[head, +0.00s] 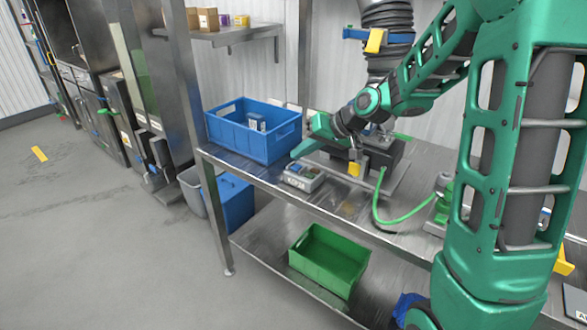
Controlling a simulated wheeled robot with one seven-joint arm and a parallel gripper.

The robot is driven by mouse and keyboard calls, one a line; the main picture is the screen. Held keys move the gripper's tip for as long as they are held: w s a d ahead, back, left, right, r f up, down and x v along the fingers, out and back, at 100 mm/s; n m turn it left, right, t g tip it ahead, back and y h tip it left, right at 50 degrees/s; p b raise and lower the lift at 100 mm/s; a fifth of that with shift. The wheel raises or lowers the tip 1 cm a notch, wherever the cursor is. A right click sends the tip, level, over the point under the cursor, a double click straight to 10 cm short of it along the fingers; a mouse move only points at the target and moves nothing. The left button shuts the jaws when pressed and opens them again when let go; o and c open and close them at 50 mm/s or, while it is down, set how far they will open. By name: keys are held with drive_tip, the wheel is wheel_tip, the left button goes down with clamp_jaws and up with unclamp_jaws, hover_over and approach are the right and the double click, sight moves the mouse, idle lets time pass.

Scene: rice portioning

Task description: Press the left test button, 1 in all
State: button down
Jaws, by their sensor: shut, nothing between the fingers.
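A small grey box (304,178) with dark lettering on its front stands near the front edge of the steel table. Small coloured spots show on its top, but they are too small to tell which is the left test button. My green gripper (297,154) is above and just behind this box, with its tip pointing down and left. Its fingers look closed, with nothing seen between them. I cannot tell whether the tip touches anything.
A blue crate (226,131) stands left of my gripper on the steel table (345,208). A dark device (378,157) with a yellow part is behind to the right, with a green hose (404,215). A green crate (329,260) sits on the lower shelf.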

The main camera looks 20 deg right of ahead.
sight(302, 168)
drive_tip(key=shift+r, duration=2.05)
drive_tip(key=shift+s+d, duration=0.2)
drive_tip(key=shift+s, duration=0.05)
drive_tip(key=s+d+f+m+g+h, duration=0.1)
drive_tip(key=s+d, duration=0.4)
drive_tip(key=s, duration=0.7)
drive_tip(key=s+d+f+m+g+h, duration=0.1)
drive_tip(key=s+d+m+g+h, duration=0.2)
drive_tip(key=s, duration=1)
drive_tip(key=s+d+f+m+g+h, duration=0.1)
drive_tip(key=s+d+g+h, duration=0.1)
drive_tip(key=s+d, duration=0.5)
drive_tip(key=s+g, duration=0.1)
drive_tip(key=s, duration=0.5)
drive_tip(key=shift+d+f+m, duration=0.2)
drive_tip(key=shift+f+m, duration=0.15)
drive_tip(key=shift+m, duration=0.05)
